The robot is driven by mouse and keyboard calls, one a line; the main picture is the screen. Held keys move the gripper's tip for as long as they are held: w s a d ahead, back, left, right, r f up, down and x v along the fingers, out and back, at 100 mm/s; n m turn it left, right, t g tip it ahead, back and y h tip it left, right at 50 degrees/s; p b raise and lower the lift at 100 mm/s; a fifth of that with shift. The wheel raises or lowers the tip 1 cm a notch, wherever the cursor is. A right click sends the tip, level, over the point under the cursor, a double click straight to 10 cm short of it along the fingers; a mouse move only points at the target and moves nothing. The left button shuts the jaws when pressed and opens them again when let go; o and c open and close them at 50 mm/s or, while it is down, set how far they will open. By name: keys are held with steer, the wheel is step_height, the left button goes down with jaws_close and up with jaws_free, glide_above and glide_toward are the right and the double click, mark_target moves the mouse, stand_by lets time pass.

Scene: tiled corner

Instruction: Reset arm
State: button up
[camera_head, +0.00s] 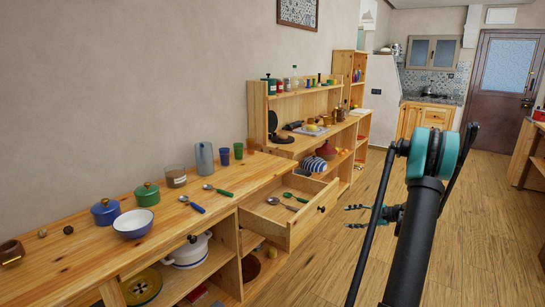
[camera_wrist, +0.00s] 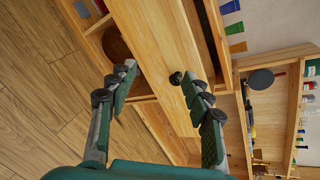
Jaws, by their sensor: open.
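My gripper (camera_head: 368,216) hangs over the floor in the head view, to the right of the open drawer and clear of the furniture. My arm rises in front of it. In the wrist view my gripper (camera_wrist: 160,82) is open, its two fingers wide apart with nothing between them. The drawer front with its black knob (camera_wrist: 176,78) shows beyond the fingers. In the head view the wooden drawer (camera_head: 272,229) is pulled out, with spoons (camera_head: 281,204) lying inside.
The wooden counter (camera_head: 80,258) holds a white-blue bowl (camera_head: 133,223), a green pot (camera_head: 147,194), a blue pot (camera_head: 105,212), cups and spoons. A white pot (camera_head: 187,251) stands on the shelf below. The wooden floor (camera_head: 480,230) at the right is clear.

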steer(key=s+a+r+n+g+h, duration=0.35)
steer(key=s+a+n+h, duration=0.3)
steer(key=s+a, duration=0.95)
steer(key=s+f+n+h, duration=0.1)
steer(key=s+n, duration=0.3)
steer(key=s, duration=0.7)
steer(key=s+d+f+n+h, duration=0.1)
steer(key=s+n+h, duration=0.2)
steer(key=s, duration=0.7)
steer(key=shift+s+d+f+n+h, duration=0.25)
steer(key=shift+s+d+n+h, duration=0.1)
steer(key=shift+h, duration=0.2)
